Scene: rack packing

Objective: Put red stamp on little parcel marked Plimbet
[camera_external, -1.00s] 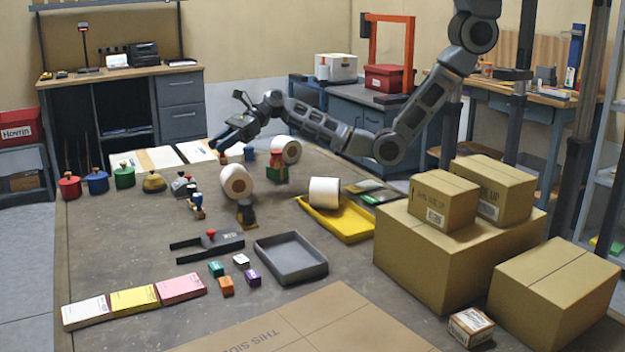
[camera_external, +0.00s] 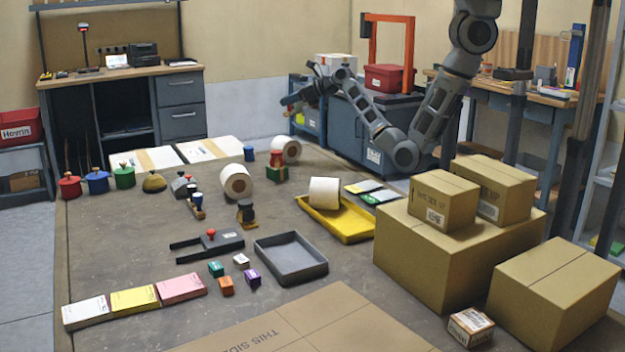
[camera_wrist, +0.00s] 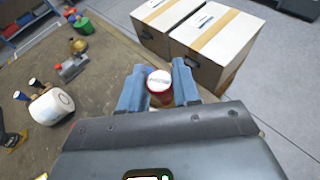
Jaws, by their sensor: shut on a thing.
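My gripper (camera_external: 290,104) is raised above the far side of the table in the external view. In the wrist view its two blue fingers (camera_wrist: 160,84) are shut on a red cylindrical object with a pale, marked round top, which looks like the red stamp (camera_wrist: 160,78). Its underside is hidden, and I cannot make it out in the external view. A little parcel (camera_external: 470,327), a small brown box with a label, sits at the front right beside the large cartons. Its print is too small to read, so I cannot tell whether it says Plimbet.
Large cartons (camera_external: 445,255) fill the right side. White paper rolls (camera_external: 236,182), a yellow tray (camera_external: 352,228), a grey tray (camera_external: 262,250) and small colored blocks (camera_external: 226,286) occupy the middle. A blue cylinder (camera_external: 249,154) stands at the back. Flat cardboard (camera_external: 300,325) lies in front.

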